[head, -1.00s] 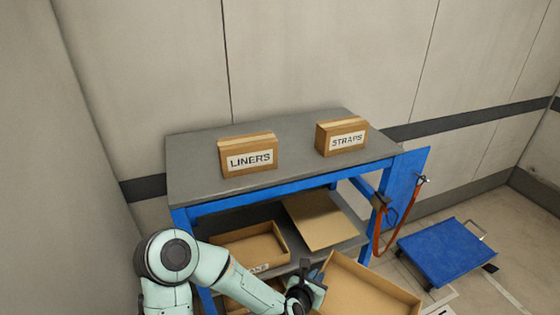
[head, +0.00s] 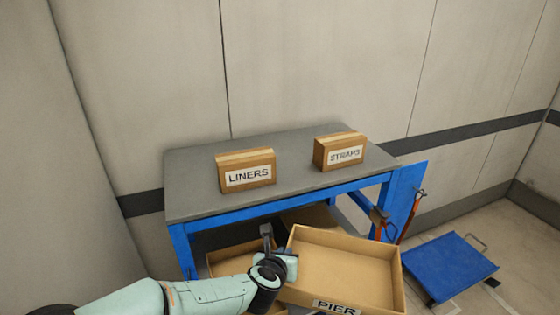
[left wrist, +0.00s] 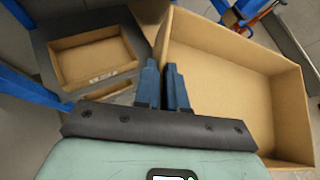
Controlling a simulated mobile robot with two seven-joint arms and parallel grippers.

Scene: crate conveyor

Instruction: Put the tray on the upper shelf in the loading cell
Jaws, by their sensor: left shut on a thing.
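The cardboard tray (head: 345,262), open on top and labelled PIER on its front, is in the air in front of the blue-framed shelf unit. Its rim is a little lower than the grey upper shelf (head: 300,158). My left gripper (head: 290,262) is shut on the tray's left wall. In the left wrist view the tray (left wrist: 235,85) lies to the right of the closed fingers (left wrist: 163,88). My right gripper is not in view.
A LINERS box (head: 246,170) and a STRAPS box (head: 340,151) stand on the upper shelf, with bare surface between and around them. Another open cardboard tray (left wrist: 92,60) is on the lower shelf. A blue cart (head: 450,266) stands on the floor at right.

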